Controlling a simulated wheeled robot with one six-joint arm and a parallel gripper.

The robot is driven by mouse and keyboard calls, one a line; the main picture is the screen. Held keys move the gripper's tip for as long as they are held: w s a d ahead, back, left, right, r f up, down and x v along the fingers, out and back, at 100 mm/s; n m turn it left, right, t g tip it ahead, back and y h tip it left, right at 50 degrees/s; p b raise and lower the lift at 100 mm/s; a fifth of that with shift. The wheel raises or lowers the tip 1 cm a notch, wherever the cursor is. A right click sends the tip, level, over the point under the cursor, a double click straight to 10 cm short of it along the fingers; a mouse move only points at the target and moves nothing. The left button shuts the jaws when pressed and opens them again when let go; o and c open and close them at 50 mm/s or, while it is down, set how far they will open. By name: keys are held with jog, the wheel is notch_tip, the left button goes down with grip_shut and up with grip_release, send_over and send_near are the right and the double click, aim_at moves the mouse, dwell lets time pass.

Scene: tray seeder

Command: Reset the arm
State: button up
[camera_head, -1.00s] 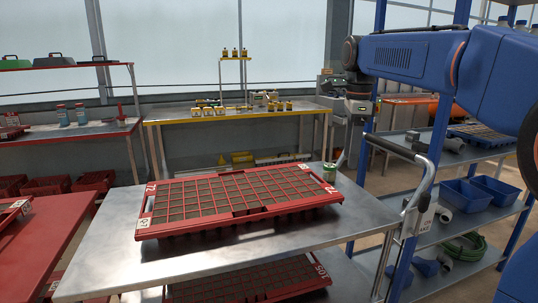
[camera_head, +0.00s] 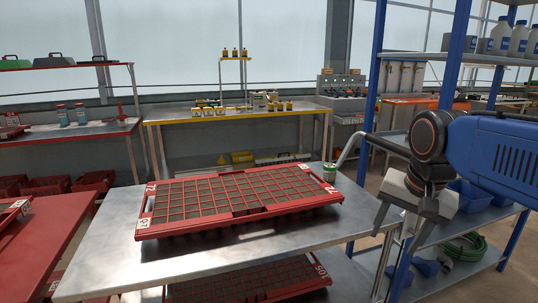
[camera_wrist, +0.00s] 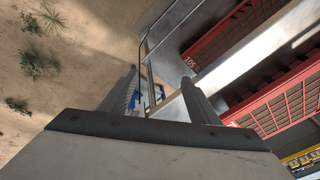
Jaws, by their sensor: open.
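My gripper (camera_head: 391,228) is at the right of the head view, in front of the blue shelf rack and just off the right edge of the steel trolley (camera_head: 105,262). It is open and empty, with its fingers pointing down. In the wrist view the two fingers of my gripper (camera_wrist: 160,90) stand apart, with the trolley's frame and the floor beyond them. A red seed tray (camera_head: 240,203) with filled cells lies on the trolley top, left of my gripper and apart from it.
A second red tray (camera_head: 250,283) is on the trolley's lower shelf. The blue shelf rack (camera_head: 505,246) with bins and bottles is close to my arm. A red table (camera_head: 40,245) is at left.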

jog(key=s+d+f+n+t, duration=0.1)
jog(key=s+f+n, duration=0.6)
jog(key=s+f, duration=0.3)
jog(key=shift+s+d+f+t, duration=0.2)
jog(key=shift+f+t, duration=0.1)
jog(key=shift+f, duration=0.45)
